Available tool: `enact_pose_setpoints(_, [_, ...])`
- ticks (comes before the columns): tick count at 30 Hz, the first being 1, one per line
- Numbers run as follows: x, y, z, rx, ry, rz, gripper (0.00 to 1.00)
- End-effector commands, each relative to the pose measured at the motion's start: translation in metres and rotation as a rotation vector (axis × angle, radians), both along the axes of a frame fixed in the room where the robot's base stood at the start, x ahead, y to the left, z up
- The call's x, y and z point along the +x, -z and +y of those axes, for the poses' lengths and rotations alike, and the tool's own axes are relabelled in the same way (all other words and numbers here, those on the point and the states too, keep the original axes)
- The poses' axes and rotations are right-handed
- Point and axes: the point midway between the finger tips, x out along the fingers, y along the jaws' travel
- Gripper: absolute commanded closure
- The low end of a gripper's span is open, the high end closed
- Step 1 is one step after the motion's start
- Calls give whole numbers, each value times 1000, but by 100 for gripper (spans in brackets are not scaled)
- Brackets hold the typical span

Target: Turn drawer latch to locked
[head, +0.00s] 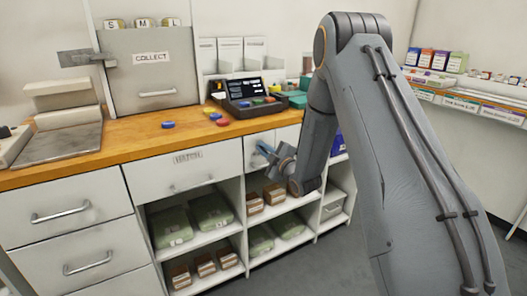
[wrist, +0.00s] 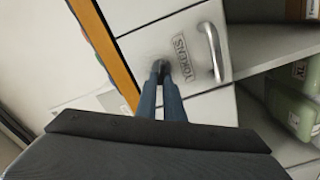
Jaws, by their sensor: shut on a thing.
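The white drawer labelled TOKENS (wrist: 135,45) is shut under the counter, with a silver bar handle (wrist: 211,52). In the wrist view a small dark latch (wrist: 160,66) sits on its front, beside the label and near the counter edge. My gripper (wrist: 164,70) has its two blue fingers close together at the latch, shut on it. The fingertips hide part of the latch, so its angle is hard to tell. In the head view my gripper (head: 261,148) is against the front of this drawer (head: 252,161), and the latch is hidden.
A wooden counter (head: 120,150) runs above the drawers, with a grey COLLECT cabinet (head: 125,85), several coloured tokens and a dark terminal (head: 245,90). Another drawer (head: 150,175) is to the left. Open shelves below hold green bundles (head: 210,212) and brown boxes (head: 275,193).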

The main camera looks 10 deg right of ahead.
Motion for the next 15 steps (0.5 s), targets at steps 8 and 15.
enact_pose_setpoints(8, [0, 4, 1, -232, 1, -76, 100])
enact_pose_setpoints(15, [0, 6, 1, -386, 1, -125, 100])
